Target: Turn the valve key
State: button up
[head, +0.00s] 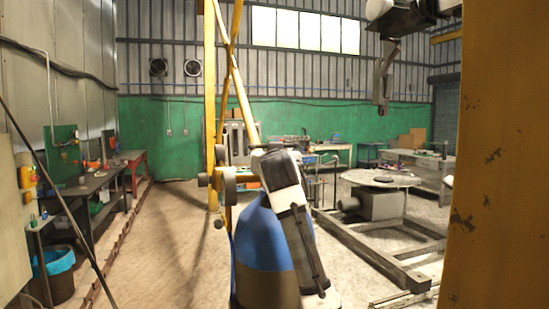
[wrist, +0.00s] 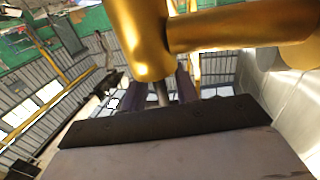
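A blue gas cylinder with a dark lower part (head: 260,240) stands in the middle of the head view, partly behind my arm. In the wrist view a large brass-coloured valve body (wrist: 142,40) with a side branch fills the top. A thin grey stem, seemingly the valve key (wrist: 162,93), runs down from it. My gripper (wrist: 160,92) has its two dark fingers apart, one on each side of the stem, with gaps visible. The stem's lower end is hidden behind the gripper's black edge. In the head view I cannot make out the fingertips or the key.
A thick yellow column (head: 505,150) blocks the right side. Yellow posts (head: 211,100) rise behind the cylinder. A metal floor frame with a round-topped table (head: 382,179) stands to the right. A workbench (head: 95,182) lines the left wall. The floor left of the cylinder is clear.

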jog(key=shift+s+r, duration=0.1)
jog(key=shift+s, duration=0.1)
jog(key=shift+c, duration=0.3)
grip_shut()
jog(key=shift+n+y, duration=0.4)
jog(key=shift+y, duration=0.2)
jog(key=shift+o, duration=0.3)
grip_release()
jog(key=shift+w, duration=0.1)
